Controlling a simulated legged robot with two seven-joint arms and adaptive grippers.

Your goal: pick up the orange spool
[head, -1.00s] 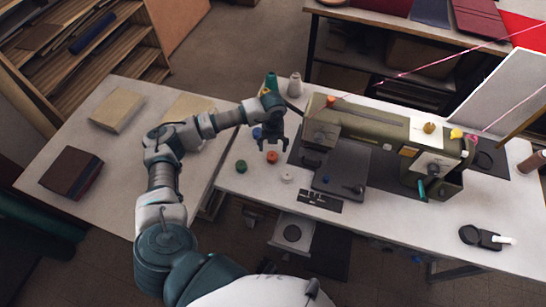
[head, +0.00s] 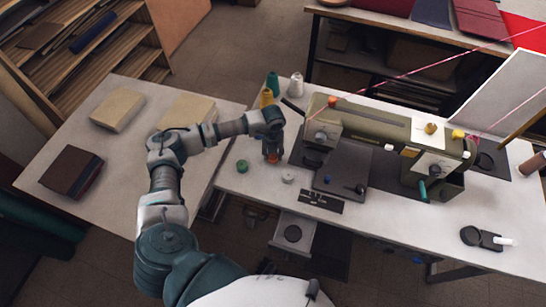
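The orange spool (head: 272,159) stands on the white sewing table near its left end, partly hidden by my gripper. My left gripper (head: 272,153) points down right over the spool, with its fingers at the spool's level. The fingers are too small and overlapped to tell whether they are closed on it. My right gripper is not in view.
A green spool (head: 242,166) stands left of the orange one and a white spool (head: 288,178) to its right. Thread cones (head: 296,84) stand behind. The sewing machine (head: 385,130) fills the table's middle. The left table (head: 75,125) holds books or boxes.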

